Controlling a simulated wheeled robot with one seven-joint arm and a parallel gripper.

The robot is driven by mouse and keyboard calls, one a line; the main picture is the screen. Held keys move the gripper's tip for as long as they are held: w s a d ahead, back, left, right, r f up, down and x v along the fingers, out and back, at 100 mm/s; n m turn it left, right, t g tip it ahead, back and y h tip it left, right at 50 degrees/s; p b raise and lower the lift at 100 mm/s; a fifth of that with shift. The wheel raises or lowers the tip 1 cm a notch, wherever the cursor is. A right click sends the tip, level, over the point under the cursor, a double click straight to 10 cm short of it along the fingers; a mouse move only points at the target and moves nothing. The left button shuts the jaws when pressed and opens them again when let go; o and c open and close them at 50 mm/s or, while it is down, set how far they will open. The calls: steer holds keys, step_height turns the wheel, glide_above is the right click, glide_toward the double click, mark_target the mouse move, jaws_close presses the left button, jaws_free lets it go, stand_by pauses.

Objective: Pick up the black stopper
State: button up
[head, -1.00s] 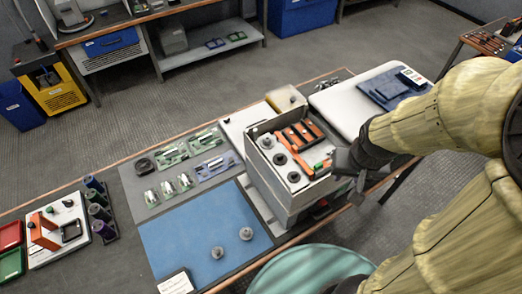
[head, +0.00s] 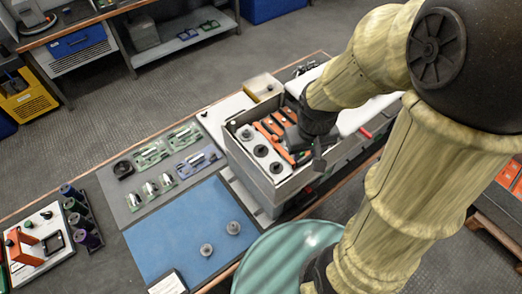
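My gripper (head: 305,147) is dark and hangs over the right part of the open grey box (head: 282,192) on the bench. Its fingers are small and partly hidden by my wrist, so I cannot tell whether they are open or shut. Inside the box, left of my gripper, a round black piece (head: 261,150) sits between a grey knob (head: 246,134) and another dark round piece (head: 276,167). I cannot tell for sure which round piece is the black stopper. Several orange bars (head: 264,131) lie beside them, partly hidden by my gripper.
The box walls stand up around my gripper. A blue mat (head: 170,235) with two grey knobs (head: 207,250) lies at the front left. Left of the box are electronic parts and a black ring (head: 123,169). A teal round surface (head: 285,255) is in front.

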steer(key=w+a+f+n+t+h+b, duration=0.1)
steer(key=a+f+n+t+h, duration=0.1)
steer(key=a+n, duration=0.5)
steer(key=w+a+f+n+t+h+b, duration=0.1)
steer(key=a+f+n+h, duration=0.3)
steer(key=a+n, duration=0.4)
steer(key=w+a+f+n+t+h+b, duration=0.1)
steer(key=a+f+n+t+h+b, duration=0.1)
steer(key=a+n+h, duration=0.3)
steer(key=a+f+n+t, duration=0.1)
steer(key=a+n, duration=0.1)
steer(key=a, duration=0.1)
steer(key=shift+w+a+f+b, duration=0.15)
steer(key=shift+w+a+b, duration=0.05)
steer(key=shift+w+b, duration=0.15)
steer(key=p, duration=0.4)
glide_toward(261, 148)
steer(key=x, duration=0.4)
steer(key=shift+w+d, duration=0.25)
steer(key=shift+w+d+f, duration=0.15)
steer(key=shift+f, duration=0.15)
